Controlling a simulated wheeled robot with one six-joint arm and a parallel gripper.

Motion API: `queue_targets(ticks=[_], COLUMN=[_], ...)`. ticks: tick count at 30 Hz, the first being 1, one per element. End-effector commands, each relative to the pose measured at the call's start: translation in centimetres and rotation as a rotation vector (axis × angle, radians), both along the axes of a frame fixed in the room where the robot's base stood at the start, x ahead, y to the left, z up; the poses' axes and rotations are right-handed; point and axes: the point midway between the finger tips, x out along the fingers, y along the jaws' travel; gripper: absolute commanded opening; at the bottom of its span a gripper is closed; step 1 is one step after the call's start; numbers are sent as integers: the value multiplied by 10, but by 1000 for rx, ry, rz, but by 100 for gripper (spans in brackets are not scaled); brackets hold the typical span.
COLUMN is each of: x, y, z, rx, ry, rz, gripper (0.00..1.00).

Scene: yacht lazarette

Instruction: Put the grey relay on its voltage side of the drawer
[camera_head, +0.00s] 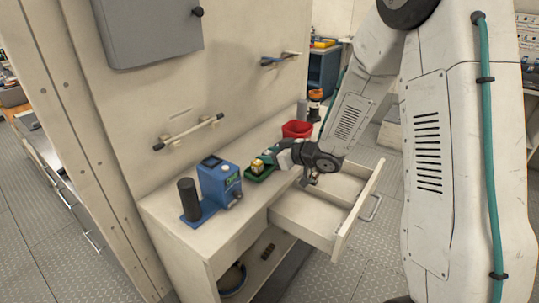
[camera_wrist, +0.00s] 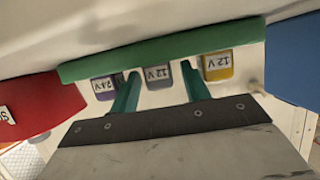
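The grey relay (camera_wrist: 158,77), marked 12 V upside down in the wrist view, sits at the green tray (camera_wrist: 130,59) between a purple 24 V relay (camera_wrist: 105,88) and a yellow 12 V relay (camera_wrist: 217,67). My gripper (camera_wrist: 160,72) is open, with its teal fingers on either side of the grey relay and a visible gap at each side. In the head view my gripper (camera_head: 275,155) is over the green tray (camera_head: 258,175) on the counter, hiding most of the relays. The drawer (camera_head: 310,225) is pulled open and a divider splits it into two compartments. I cannot read voltage marks on it.
A blue device (camera_head: 219,180) and a dark cylinder (camera_head: 189,199) stand left of the tray. A red bin (camera_head: 297,129) stands behind it. The wall with a bar handle (camera_head: 188,132) rises behind the counter. The open drawer juts out over the floor.

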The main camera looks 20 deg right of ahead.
Motion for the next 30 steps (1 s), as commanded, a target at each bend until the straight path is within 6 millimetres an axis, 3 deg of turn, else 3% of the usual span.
queue_targets(ticks=[7, 15, 21, 26, 30], x=[-6, -42, -58, -60, -56], y=[-5, -28, -38, -41, -54], z=[3, 21, 28, 31, 47], rx=[0, 0, 0, -8, -105], ry=[-1, 0, 0, 0, 8], rz=[-2, -4, -1, -7, -101], gripper=[47, 47, 47, 47, 47])
